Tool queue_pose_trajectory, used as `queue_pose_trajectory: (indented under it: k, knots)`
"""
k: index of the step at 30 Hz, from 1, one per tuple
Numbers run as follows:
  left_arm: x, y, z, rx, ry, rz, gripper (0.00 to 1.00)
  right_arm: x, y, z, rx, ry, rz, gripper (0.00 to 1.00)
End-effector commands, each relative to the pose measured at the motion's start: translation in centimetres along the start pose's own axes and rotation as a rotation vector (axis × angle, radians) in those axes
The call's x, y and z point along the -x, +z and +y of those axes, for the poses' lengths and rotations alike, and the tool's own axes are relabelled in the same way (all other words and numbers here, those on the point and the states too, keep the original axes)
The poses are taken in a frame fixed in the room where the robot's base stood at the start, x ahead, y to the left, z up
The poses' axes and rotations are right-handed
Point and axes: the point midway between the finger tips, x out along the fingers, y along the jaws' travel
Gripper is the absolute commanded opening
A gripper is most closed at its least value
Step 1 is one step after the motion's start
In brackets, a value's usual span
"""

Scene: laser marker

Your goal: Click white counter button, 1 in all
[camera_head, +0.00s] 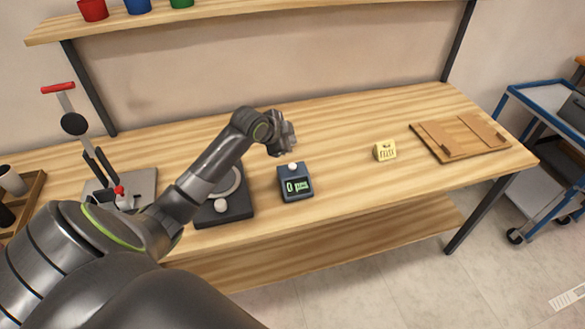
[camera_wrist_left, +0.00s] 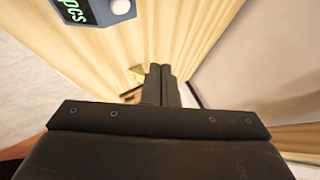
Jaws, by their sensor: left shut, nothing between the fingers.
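The counter (camera_head: 296,184) is a small dark blue-grey box on the table with a green display that reads 0 pcs. Its white button (camera_head: 292,167) is on top, near the back edge. In the left wrist view the counter (camera_wrist_left: 92,12) is at the top left, with the white button (camera_wrist_left: 121,7) beside the display. My left gripper (camera_head: 284,148) is behind and above the counter, apart from the button. Its fingers (camera_wrist_left: 160,84) are together with nothing between them. My right gripper is not in view.
A dark device with a round plate and white knob (camera_head: 221,205) stands left of the counter. A yellow block (camera_head: 385,151) and a wooden board (camera_head: 459,139) lie to the right. A shelf (camera_head: 230,18) with cups runs above the back.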

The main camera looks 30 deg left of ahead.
Motion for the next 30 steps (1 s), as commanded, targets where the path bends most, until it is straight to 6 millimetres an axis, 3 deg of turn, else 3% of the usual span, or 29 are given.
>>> queue_pose_trajectory:
  k: [13,21,30]
  knots:
    - [-3.7,2.7,2.7,0.0,-0.001,0.0,0.0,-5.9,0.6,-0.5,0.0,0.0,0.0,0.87]
    - [-5.2,3.7,3.7,0.0,-0.001,0.001,0.0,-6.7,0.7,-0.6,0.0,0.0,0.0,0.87]
    - [-5.2,3.8,3.8,0.0,0.0,0.0,0.0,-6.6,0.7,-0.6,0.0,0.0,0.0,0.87]
